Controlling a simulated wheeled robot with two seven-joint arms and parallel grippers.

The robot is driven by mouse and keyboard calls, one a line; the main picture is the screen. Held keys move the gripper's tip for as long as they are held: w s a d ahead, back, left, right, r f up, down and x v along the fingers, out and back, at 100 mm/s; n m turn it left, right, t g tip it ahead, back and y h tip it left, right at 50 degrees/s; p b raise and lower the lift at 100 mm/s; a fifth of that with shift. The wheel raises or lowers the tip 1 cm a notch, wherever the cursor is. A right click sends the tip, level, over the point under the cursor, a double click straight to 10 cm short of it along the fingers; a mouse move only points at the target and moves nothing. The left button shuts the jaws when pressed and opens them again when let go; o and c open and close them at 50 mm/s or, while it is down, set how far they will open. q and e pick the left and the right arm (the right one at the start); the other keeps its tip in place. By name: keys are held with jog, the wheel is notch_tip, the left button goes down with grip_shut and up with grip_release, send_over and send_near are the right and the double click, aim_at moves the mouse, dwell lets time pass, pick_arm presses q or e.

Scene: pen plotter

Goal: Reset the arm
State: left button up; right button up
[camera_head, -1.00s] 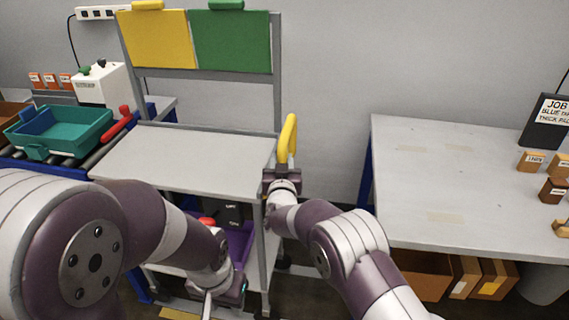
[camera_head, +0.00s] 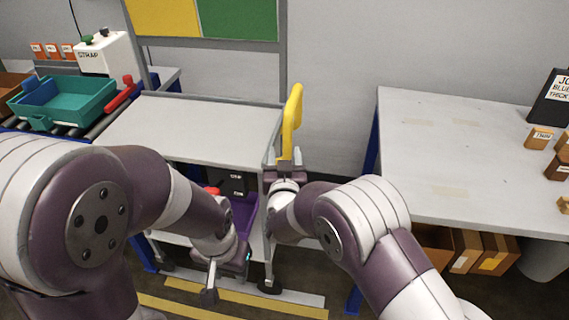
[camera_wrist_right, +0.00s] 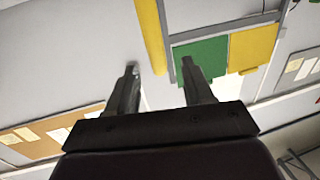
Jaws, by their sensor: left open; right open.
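My right gripper (camera_head: 287,168) is open, raised at the right side of a grey cart (camera_head: 190,125), just below a yellow upright handle (camera_head: 292,118). My left gripper (camera_head: 212,285) points down low in front of the cart and is open. Its fingers are small and partly hidden, and nothing shows held in them.
A purple bin (camera_head: 249,212) is on the cart's lower level, partly behind my left arm. A teal tray (camera_head: 70,100) sits on rollers at left. A grey table (camera_head: 450,160) stands at right with small boxes (camera_head: 540,138). Yellow floor tape (camera_head: 235,297) lies in front of the cart.

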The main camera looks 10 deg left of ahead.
jog(key=s, duration=0.2)
jog(key=shift+s+d, duration=0.3)
jog(key=shift+s, duration=0.1)
jog(key=s+f+n+g+y, duration=0.1)
jog(key=s+f+n+g, duration=0.1)
jog(key=s+f+g, duration=0.65)
jog(key=s+d+f+g+h+p, duration=0.1)
jog(key=s+d+f+g+p, duration=0.15)
jog(key=d, duration=0.45)
jog(key=s+d+r+m+g+h+p, duration=0.1)
jog(key=s+d+r, duration=0.3)
jog(key=d, duration=0.4)
jog(key=s+d+r+m+g+h+p, duration=0.1)
jog(key=s+d+r+g+p, duration=0.1)
jog(key=s+d+r, duration=0.3)
jog(key=s+d+r+m+g+h+p, duration=0.1)
jog(key=s+d+r+p, duration=0.3)
jog(key=d, duration=0.7)
jog(key=shift+s+r+m+g, duration=0.45)
jog(key=shift+s+m+g, duration=0.05)
jog(key=shift+s+g, duration=0.1)
